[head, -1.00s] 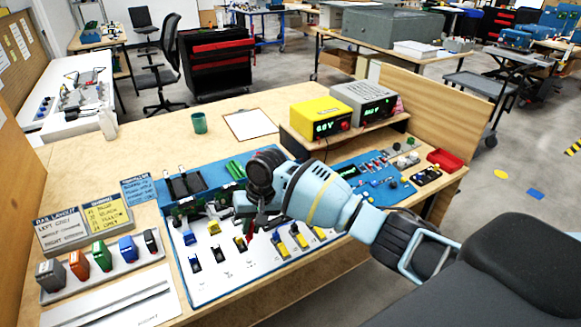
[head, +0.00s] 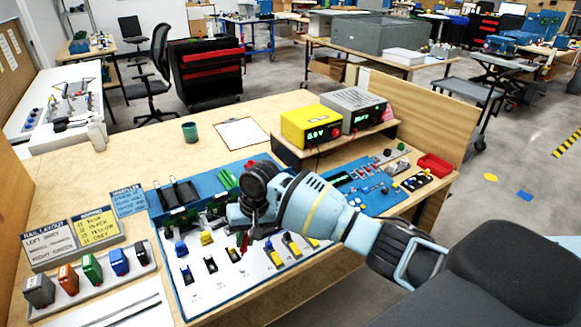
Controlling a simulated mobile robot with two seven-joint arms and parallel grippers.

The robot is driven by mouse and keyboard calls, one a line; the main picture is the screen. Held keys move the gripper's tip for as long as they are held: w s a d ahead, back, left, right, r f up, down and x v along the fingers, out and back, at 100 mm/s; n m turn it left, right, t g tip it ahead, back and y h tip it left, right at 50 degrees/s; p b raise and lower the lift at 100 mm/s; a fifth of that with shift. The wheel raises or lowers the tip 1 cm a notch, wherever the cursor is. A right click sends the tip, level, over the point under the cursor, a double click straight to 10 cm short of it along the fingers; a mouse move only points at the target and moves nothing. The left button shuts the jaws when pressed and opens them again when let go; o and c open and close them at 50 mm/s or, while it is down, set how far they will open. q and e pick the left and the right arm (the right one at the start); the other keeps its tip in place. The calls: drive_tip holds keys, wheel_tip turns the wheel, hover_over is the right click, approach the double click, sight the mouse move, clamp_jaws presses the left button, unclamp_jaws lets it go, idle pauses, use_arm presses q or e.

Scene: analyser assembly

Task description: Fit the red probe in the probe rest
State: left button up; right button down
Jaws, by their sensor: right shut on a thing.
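My right gripper (head: 240,217) is over the analyser board (head: 205,290), pointing down, at its middle. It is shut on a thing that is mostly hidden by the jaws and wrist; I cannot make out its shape. A small red piece (head: 250,164) shows just behind the wrist, and I cannot tell whether it is part of the red probe. I cannot tell which part is the probe rest. My left gripper is not in view.
Coloured blocks stand in a rack (head: 95,280) at the front left, before the label signs (head: 95,227). The yellow meter (head: 312,126) and the grey meter (head: 353,108) stand on a shelf behind. A red tray (head: 434,164) lies right.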

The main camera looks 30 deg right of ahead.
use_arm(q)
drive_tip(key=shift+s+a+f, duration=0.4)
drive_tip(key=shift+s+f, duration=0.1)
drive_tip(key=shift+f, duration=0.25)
use_arm(e)
drive_tip(key=s+d+f+n, duration=0.1)
drive_tip(key=s+f, duration=0.1)
drive_tip(key=s, duration=0.8)
drive_tip(key=s+d+f, duration=0.2)
drive_tip(key=s, duration=0.7)
drive_tip(key=shift+s+d+f+n+g, duration=0.2)
drive_tip(key=shift+s+d+n+g, duration=0.1)
drive_tip(key=shift+s+n, duration=0.1)
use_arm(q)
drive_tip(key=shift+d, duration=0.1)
